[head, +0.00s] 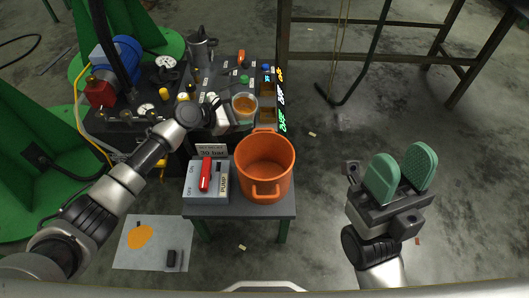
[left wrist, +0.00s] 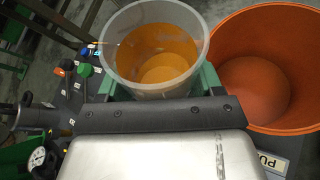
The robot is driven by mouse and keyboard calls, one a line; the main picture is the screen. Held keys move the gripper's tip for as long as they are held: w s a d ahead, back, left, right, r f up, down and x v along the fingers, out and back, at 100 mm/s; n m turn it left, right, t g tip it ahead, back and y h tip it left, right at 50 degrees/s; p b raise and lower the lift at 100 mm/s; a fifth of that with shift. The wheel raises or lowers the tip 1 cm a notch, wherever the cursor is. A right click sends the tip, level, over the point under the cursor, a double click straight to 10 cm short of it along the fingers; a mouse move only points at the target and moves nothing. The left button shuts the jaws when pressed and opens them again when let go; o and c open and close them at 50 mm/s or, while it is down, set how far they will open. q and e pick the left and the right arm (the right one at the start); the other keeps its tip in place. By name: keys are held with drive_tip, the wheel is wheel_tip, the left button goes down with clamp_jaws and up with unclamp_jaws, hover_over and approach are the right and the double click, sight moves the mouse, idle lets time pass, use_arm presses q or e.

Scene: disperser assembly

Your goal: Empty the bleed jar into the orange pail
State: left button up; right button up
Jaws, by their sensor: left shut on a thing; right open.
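The bleed jar (head: 245,106) is a clear, open-topped cup with orange liquid inside. My left gripper (head: 228,112) is shut on it and holds it behind the orange pail, close to the bench. In the left wrist view the jar (left wrist: 155,62) looks about upright, between green finger pads. My right gripper (head: 401,174) is open and empty, off to the right above the floor.
A grey switch box (head: 206,181) with a red lever stands left of the pail on the small table (head: 240,208). The bench (head: 180,108) behind carries gauges, valves and a blue motor. A sheet with an orange patch (head: 152,242) lies on the floor.

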use_arm(q)
drive_tip(key=shift+s+d+r+m+t, duration=0.3)
drive_tip(key=shift+s+r+m+t, duration=0.15)
drive_tip(key=shift+m, duration=0.25)
drive_tip(key=shift+s+d+f, duration=0.1)
drive_tip(key=shift+s+f, duration=0.1)
drive_tip(key=shift+s+d+f+m+t+y, duration=0.1)
drive_tip(key=shift+s+d+m+t+y, duration=0.05)
drive_tip(key=shift+s+m+t+y, duration=0.2)
drive_tip(key=shift+r+m+t+p, duration=0.35)
drive_tip(key=shift+m+p, duration=0.1)
drive_tip(key=shift+m, duration=0.1)
drive_tip(key=shift+d, duration=0.1)
drive_tip(key=shift+f+m+t+y, duration=0.1)
drive_tip(key=shift+m+t+y, duration=0.2)
drive_tip(key=shift+m, duration=0.2)
drive_tip(key=shift+f+m+t, duration=0.2)
drive_tip(key=shift+m+t, duration=0.15)
drive_tip(key=shift+m, duration=0.15)
drive_tip(key=shift+f+m+b, duration=0.2)
drive_tip(key=shift+m+b, duration=0.1)
